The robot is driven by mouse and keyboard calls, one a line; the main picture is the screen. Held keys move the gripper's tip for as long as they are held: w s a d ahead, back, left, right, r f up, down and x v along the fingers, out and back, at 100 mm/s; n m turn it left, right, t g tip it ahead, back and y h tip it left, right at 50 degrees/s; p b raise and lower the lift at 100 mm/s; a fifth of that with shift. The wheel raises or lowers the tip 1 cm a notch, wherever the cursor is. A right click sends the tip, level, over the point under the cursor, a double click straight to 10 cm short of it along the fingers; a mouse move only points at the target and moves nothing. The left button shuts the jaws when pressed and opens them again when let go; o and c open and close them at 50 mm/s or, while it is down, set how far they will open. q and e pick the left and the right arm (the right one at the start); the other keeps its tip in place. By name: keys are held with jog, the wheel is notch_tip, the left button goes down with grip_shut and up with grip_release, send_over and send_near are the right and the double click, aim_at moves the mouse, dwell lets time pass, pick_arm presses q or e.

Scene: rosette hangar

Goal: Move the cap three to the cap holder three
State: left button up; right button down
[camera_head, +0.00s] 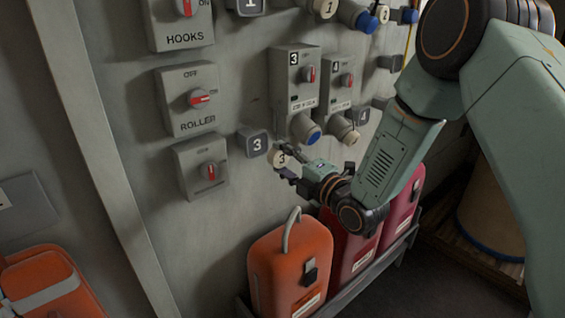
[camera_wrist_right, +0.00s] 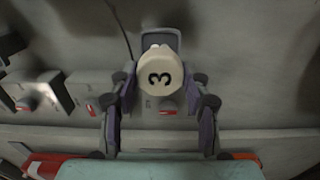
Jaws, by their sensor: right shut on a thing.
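Cap three (camera_head: 279,158) is a round cream cap marked 3. My right gripper (camera_head: 286,162) is shut on it and holds it in front of the wall panel. In the right wrist view, cap three (camera_wrist_right: 161,78) sits between the two fingers of my right gripper (camera_wrist_right: 160,95), its 3 turned sideways. Cap holder three (camera_head: 254,142) is a dark grey square block marked 3 on the wall, just left of and above the cap in the head view. In the wrist view a grey holder (camera_wrist_right: 161,37) shows partly behind the cap; I cannot tell whether they touch. My left gripper is out of view.
A switch box marked 3 (camera_head: 296,72) with a blue-ended connector (camera_head: 308,131) is above right, beside box 4 (camera_head: 341,80). ROLLER (camera_head: 192,98) and another switch box (camera_head: 201,166) are left. An orange canister (camera_head: 289,265) and red ones (camera_head: 349,250) stand below.

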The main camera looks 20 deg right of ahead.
jog(key=shift+w+f, duration=0.1)
jog(key=shift+w, duration=0.35)
jog(key=b+x, duration=0.1)
jog(key=x, duration=0.3)
jog(key=shift+w+a, duration=0.15)
dwell(0.4)
jog(key=shift+a, duration=0.2)
jog(key=shift+a+b, duration=0.1)
jog(key=shift+b, duration=0.25)
dwell(0.4)
